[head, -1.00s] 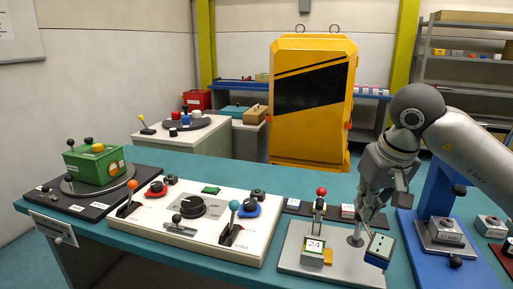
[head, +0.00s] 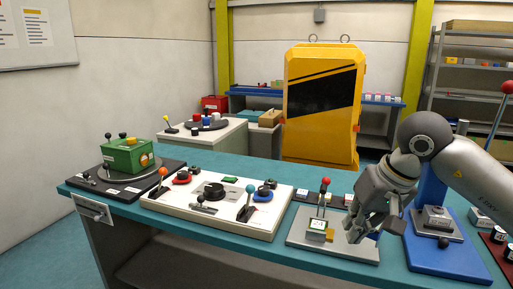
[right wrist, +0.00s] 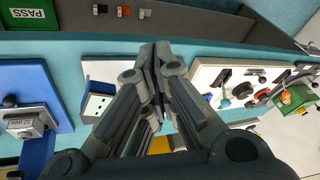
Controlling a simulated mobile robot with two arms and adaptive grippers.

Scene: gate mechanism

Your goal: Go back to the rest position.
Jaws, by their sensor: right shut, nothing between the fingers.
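My right gripper (head: 360,236) is in the head view, over the right part of a grey plate (head: 312,245) on the teal workbench. Its fingers are shut and empty. In the right wrist view the closed fingers (right wrist: 157,52) meet at the upper middle. A small block with a display and a red-knobbed lever (head: 325,183) stands on the plate, left of the gripper. A blue block with a pale face (right wrist: 97,103) shows left of the fingers in the wrist view; in the head view the gripper seems to hide it. My left gripper is not in view.
A white control panel (head: 170,205) with levers and dials lies left of the plate. A green box (head: 127,156) stands at the bench's left end. A blue stand (head: 445,257) is close on the right. A yellow cabinet (head: 324,130) stands behind the bench.

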